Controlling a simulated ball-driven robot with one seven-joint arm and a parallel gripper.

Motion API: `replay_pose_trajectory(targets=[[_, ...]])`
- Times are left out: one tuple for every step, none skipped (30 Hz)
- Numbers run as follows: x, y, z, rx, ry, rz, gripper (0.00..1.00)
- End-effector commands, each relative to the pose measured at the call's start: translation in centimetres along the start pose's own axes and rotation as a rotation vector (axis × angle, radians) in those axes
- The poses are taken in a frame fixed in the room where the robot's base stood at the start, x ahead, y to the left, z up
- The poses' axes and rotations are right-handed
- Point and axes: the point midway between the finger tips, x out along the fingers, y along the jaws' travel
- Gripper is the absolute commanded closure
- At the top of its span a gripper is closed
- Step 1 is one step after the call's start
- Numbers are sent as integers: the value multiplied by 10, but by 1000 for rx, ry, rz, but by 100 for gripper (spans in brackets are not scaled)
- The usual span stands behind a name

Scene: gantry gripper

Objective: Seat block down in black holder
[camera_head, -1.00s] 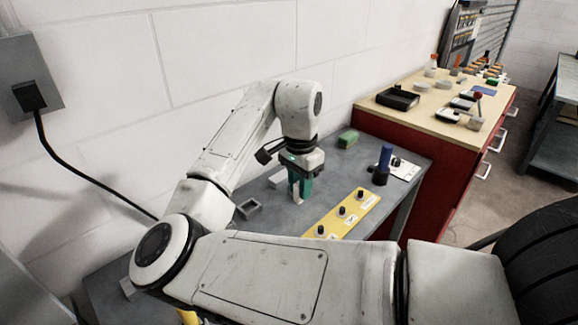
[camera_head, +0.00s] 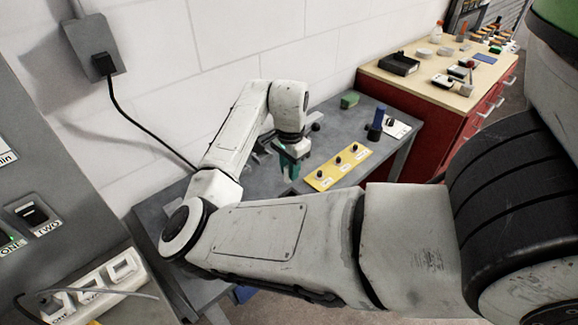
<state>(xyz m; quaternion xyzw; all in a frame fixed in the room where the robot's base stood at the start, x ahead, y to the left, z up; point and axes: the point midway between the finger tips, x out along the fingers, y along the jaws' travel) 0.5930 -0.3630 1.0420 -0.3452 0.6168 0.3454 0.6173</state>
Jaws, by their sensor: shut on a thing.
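My gripper (camera_head: 290,172), with teal fingers, points down low over the grey workbench (camera_head: 345,125), behind the yellow strip. It is shut on a small block, which the fingers mostly hide; its shape and colour are hard to tell. A black holder (camera_head: 373,134) with an upright blue piece (camera_head: 377,118) in it stands to the right on the bench, apart from my gripper. I cannot tell whether the held block touches the bench.
A yellow strip with several black knobs (camera_head: 338,166) lies just right of my gripper. A green block (camera_head: 349,100) lies at the back. A white card (camera_head: 396,129) lies by the black holder. A red cabinet (camera_head: 440,125) stands beyond the bench.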

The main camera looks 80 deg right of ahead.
Motion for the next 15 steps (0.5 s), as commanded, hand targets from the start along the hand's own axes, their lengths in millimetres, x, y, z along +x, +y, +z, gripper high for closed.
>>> replay_pose_trajectory(targets=[[-1,0,0,0,0,0,100],[-1,0,0,0,0,0,100],[-1,0,0,0,1,1,100],[-1,0,0,0,1,1,100],[0,0,0,0,0,2,100],[4,0,0,0,0,2,100],[5,0,0,0,0,1,100],[7,0,0,0,0,2,100],[10,0,0,0,0,2,100],[12,0,0,0,0,2,100],[15,0,0,-1,0,1,100],[18,0,0,-1,0,1,100],[20,0,0,-1,0,1,100],[23,0,0,-1,0,1,100],[27,0,0,-1,0,1,100]])
